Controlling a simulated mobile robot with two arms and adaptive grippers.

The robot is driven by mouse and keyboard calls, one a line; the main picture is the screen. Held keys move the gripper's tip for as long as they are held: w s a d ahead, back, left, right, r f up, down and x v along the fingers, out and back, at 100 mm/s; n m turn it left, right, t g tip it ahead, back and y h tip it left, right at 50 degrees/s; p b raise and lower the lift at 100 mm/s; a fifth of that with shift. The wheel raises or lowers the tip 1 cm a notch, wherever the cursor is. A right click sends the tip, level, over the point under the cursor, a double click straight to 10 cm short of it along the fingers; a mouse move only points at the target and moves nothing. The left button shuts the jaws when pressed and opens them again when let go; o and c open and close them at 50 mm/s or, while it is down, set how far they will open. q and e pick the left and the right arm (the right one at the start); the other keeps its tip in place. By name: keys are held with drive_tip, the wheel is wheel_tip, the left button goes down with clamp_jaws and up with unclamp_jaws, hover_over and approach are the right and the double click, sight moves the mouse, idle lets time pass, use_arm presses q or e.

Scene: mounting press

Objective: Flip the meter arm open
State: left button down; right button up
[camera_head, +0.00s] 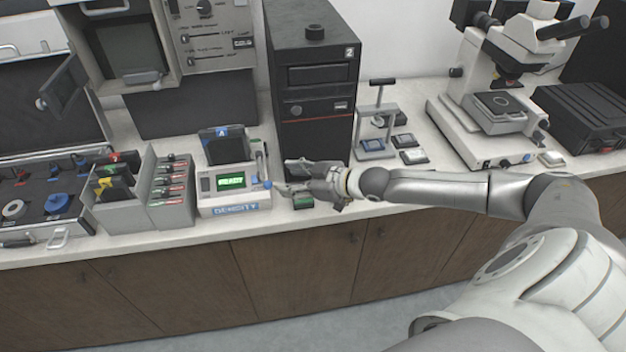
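The density meter (232,200) stands on the bench, left of the black tower. Its green display (231,181) reads "READY" and a blue "DENSITY" label is on its front. A slim grey arm (260,160) lies along the meter's right side, with a small blue knob (267,185) near its front end. My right gripper (283,175) reaches in from the right, just beside the meter's right side. Its fingers look apart, with nothing seen between them. I cannot tell whether a fingertip touches the knob or arm. My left gripper is not in view.
A black tower marked "2" (313,80) stands close behind my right gripper. A small dark green item (303,201) lies under it. Slide racks (170,190) stand left of the meter. A small press stand (376,125) and a microscope (490,110) are to the right.

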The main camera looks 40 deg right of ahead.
drive_tip(key=v, duration=0.7)
drive_tip(key=shift+s+a+r, duration=0.15)
drive_tip(key=shift+s+r, duration=0.05)
drive_tip(key=shift+s, duration=0.1)
idle(0.6)
